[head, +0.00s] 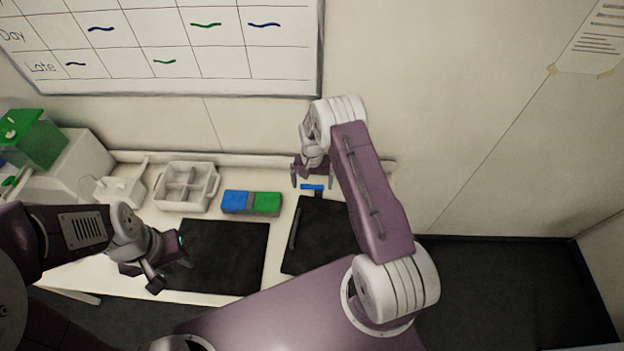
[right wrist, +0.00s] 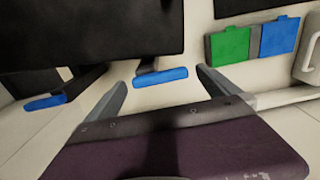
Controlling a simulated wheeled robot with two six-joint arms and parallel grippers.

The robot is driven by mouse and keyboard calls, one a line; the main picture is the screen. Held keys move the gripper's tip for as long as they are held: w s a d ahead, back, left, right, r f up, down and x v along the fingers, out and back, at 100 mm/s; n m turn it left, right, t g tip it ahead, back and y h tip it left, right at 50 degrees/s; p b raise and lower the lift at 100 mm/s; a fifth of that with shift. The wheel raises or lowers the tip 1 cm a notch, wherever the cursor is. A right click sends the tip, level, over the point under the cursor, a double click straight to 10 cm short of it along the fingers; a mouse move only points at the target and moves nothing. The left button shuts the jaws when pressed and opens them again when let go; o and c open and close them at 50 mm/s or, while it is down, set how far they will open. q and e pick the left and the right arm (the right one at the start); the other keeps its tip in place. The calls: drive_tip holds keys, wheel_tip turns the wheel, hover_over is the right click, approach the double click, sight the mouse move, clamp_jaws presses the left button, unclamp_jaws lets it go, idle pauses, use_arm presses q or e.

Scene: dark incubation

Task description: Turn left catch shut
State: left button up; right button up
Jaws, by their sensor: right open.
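A blue-tipped catch (head: 312,187) sits at the back edge of a black panel (head: 308,250), its blue bar lying crosswise on a dark stem. The right wrist view shows this left catch (right wrist: 160,77) between the fingers of my right gripper (right wrist: 162,84), apart from both. A second blue catch (right wrist: 45,102) shows there at the left; in the head view my right arm hides it. My right gripper (head: 312,178) is open and empty. My left gripper (head: 168,270) hangs by the left edge of another black panel; its opening is unclear.
A blue and green box (head: 250,203) and a white divided tray (head: 187,187) stand left of the catch. A dark bar handle (head: 296,230) lies on the right panel. A wall and ledge close off the back. A green container (head: 36,138) is far left.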

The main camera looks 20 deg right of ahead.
drive_tip(key=shift+s+d, duration=0.1)
drive_tip(key=shift+s, duration=0.2)
drive_tip(key=shift+w+a, duration=0.15)
drive_tip(key=shift+a, duration=0.05)
drive_tip(key=c, duration=0.3)
drive_tip(key=shift+w+f, duration=0.1)
drive_tip(key=c, duration=1)
drive_tip(key=shift+d, duration=0.1)
drive_tip(key=shift+c, duration=0.3)
use_arm(q)
drive_tip(key=shift+s, duration=0.2)
drive_tip(key=shift+a, duration=0.1)
